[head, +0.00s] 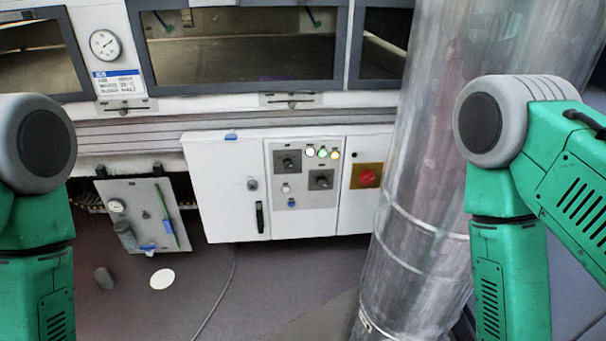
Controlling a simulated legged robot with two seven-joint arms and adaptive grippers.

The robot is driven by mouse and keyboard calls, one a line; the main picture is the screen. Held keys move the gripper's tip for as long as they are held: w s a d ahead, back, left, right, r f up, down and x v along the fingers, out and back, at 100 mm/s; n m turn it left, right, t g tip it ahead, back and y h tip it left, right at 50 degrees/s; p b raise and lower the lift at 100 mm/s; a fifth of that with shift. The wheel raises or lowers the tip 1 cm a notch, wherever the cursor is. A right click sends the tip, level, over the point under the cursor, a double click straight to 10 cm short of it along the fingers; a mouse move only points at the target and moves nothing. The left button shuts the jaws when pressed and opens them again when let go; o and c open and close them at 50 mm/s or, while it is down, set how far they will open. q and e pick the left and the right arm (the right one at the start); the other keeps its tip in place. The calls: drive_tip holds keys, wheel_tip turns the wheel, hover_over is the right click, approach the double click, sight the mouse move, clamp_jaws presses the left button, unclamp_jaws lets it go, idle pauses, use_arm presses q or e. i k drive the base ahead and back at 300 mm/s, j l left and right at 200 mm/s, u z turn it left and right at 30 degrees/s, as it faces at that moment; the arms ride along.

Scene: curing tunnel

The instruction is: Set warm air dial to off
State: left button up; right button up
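A grey control panel (303,199) is on the front of the white cabinet below the tunnel windows. It carries two dark square rotary dials, an upper left dial (288,163) and a lower right dial (321,179). Their labels are too small to read, so I cannot tell which is the warm air dial or its setting. Three small lamps (322,153) sit at the panel's top right, white, green and yellowish. My green arms show at the left and right edges. Both grippers are out of view, and neither arm is touching the panel.
A large shiny metal duct (425,180) stands right of the cabinet, close to my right arm. A red button on a yellow plate (368,177) is right of the panel. A cabinet door with black handle (228,190) and a hanging gauge board (142,215) are left.

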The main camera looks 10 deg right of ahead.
sight(321, 181)
drive_tip(key=z, duration=0.4)
drive_tip(key=i+j+z, duration=0.15)
drive_tip(key=z, duration=0.25)
drive_tip(key=i+j+z, duration=0.25)
drive_tip(key=z, duration=0.2)
drive_tip(key=i+j+z, duration=0.15)
drive_tip(key=z, duration=0.25)
drive_tip(key=i+j, duration=0.1)
drive_tip(key=j, duration=0.5)
drive_tip(key=i, duration=0.05)
